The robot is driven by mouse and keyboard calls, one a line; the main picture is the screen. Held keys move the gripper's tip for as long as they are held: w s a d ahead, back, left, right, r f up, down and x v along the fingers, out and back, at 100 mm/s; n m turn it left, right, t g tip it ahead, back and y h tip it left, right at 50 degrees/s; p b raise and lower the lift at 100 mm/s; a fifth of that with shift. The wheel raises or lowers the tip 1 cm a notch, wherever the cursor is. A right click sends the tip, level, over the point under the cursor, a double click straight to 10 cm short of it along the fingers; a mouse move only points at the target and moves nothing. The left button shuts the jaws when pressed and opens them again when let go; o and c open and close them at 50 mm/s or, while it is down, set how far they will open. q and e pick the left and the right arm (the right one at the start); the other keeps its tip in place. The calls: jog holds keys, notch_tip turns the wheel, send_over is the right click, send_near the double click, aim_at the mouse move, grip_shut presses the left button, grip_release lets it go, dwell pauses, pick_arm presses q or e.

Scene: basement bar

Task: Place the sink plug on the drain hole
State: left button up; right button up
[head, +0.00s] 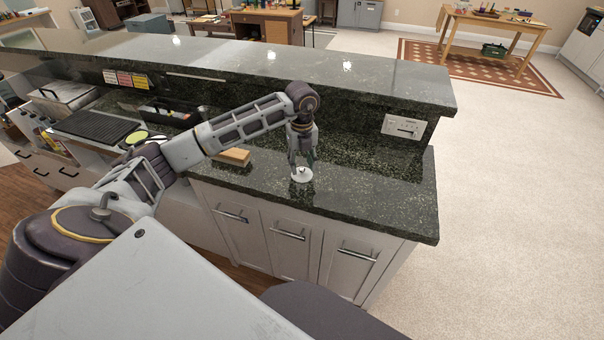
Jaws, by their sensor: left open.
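The sink plug (302,176) looks like a small white disc with a knob on top. It lies flat on the dark green granite counter (385,205), near the front edge. My left gripper (302,164) points down with its fingers open, directly above the plug. The fingertips are close around its knob; whether they touch it I cannot tell. No drain hole can be made out in the head view. My right gripper is not in view.
A tan block (234,157) lies on the counter left of the plug. A raised granite ledge (330,75) runs behind, with an outlet plate (403,126) on its face. A black ribbed rack (95,128) is further left. The counter right of the plug is clear.

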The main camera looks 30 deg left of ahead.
aim_at(302, 172)
pick_arm(q)
jog(key=shift+f, duration=1.3)
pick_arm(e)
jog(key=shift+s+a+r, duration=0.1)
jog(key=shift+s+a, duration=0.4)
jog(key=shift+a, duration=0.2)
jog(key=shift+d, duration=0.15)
pick_arm(q)
jog(key=c, duration=0.5)
grip_shut()
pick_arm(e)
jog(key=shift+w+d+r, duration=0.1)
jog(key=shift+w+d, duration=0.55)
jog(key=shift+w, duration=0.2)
